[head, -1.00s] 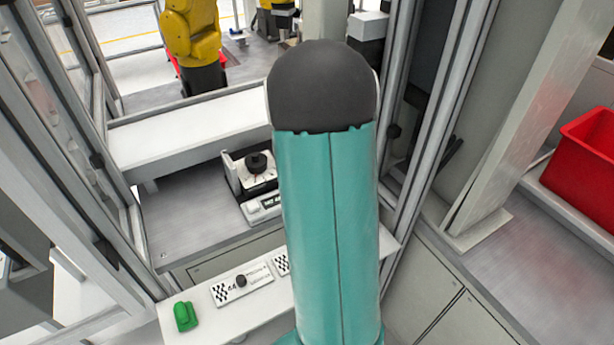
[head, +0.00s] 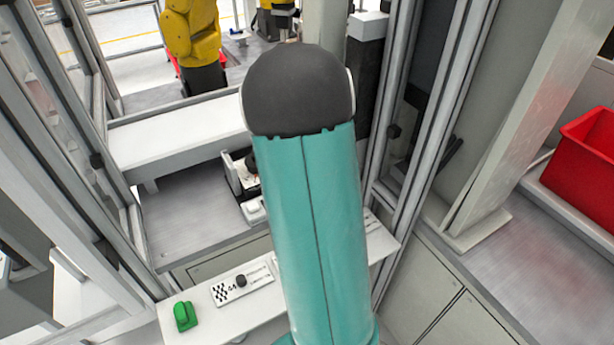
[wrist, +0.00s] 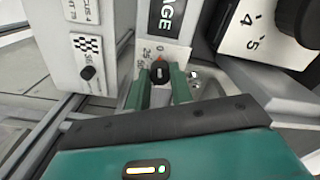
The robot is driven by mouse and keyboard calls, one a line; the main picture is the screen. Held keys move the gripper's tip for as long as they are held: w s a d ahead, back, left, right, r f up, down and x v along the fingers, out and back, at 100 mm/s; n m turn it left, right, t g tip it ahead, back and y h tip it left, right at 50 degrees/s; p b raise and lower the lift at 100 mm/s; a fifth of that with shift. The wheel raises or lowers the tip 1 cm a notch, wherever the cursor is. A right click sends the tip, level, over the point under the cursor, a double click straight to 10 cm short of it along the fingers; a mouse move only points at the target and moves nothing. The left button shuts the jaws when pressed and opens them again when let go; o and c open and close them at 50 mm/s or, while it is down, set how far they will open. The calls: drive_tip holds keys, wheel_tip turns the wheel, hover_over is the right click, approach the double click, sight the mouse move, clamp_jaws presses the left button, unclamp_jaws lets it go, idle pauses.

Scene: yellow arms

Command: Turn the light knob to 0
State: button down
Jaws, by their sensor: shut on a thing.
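The light knob (wrist: 160,72) is small and black, on a white dial plate (wrist: 170,50) with the marks 0, 25 and 50 in the wrist view. A red mark shows by its top edge, near the 0; the exact pointer setting is too small to tell. My gripper (wrist: 161,80) is shut on the knob, with one green finger on each side of it. In the head view my own teal arm hides the gripper and this knob.
A white panel (wrist: 92,30) with a checkered flag and small black knob (wrist: 87,73) stands left. A large black knob (wrist: 304,20) on a numbered dial is close at the upper right. In the head view, a green object (head: 185,316) sits on the shelf (head: 205,300).

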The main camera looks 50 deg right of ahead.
drive_tip(key=shift+m, duration=0.3)
drive_tip(key=c, duration=1.2)
unclamp_jaws()
drive_tip(key=shift+c, duration=0.2)
wheel_tip(320, 180, up, 14)
